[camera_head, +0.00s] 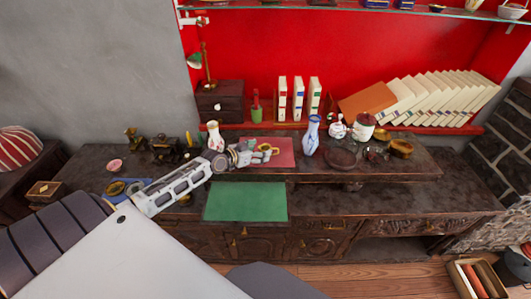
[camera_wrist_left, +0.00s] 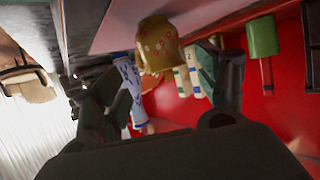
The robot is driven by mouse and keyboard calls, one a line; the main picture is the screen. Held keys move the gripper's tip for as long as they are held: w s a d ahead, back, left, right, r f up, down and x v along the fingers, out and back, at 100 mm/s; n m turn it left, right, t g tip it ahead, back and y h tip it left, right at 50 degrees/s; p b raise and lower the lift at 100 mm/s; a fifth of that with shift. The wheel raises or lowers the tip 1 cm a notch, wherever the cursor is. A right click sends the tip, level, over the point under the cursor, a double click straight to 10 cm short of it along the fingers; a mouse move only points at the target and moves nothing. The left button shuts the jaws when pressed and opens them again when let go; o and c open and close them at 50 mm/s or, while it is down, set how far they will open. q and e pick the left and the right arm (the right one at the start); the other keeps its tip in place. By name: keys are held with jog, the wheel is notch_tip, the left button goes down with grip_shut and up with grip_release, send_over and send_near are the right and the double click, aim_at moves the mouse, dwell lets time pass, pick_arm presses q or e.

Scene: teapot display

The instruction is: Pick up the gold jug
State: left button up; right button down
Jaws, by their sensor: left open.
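The gold jug (camera_head: 267,151) stands at the red mat's left part on the dark counter, partly hidden by my left gripper (camera_head: 250,155). In the left wrist view, which is turned upside down, the gold jug (camera_wrist_left: 158,45) has a patterned body and shows beyond and between the spread fingers of my left gripper (camera_wrist_left: 160,75). The fingers are open and nothing is clamped; I cannot tell whether either touches the jug. My right gripper is not in view.
The red mat (camera_head: 284,160) has bare room right of the jug. A blue and white vase (camera_head: 311,135) stands at its right edge. A white vase (camera_head: 215,136) stands behind my left arm. A green mat (camera_head: 245,202) lies bare in front.

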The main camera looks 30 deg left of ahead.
aim_at(261, 150)
pick_arm(q)
jog(key=shift+w+f, duration=0.45)
jog(key=shift+w, duration=0.2)
jog(key=shift+w+f, duration=0.45)
jog(key=shift+w, duration=0.15)
jog(key=shift+x, duration=1.15)
jog(key=c, duration=1.1)
jog(key=shift+r, duration=0.2)
jog(key=shift+c, duration=0.2)
jog(key=shift+r, duration=4.85)
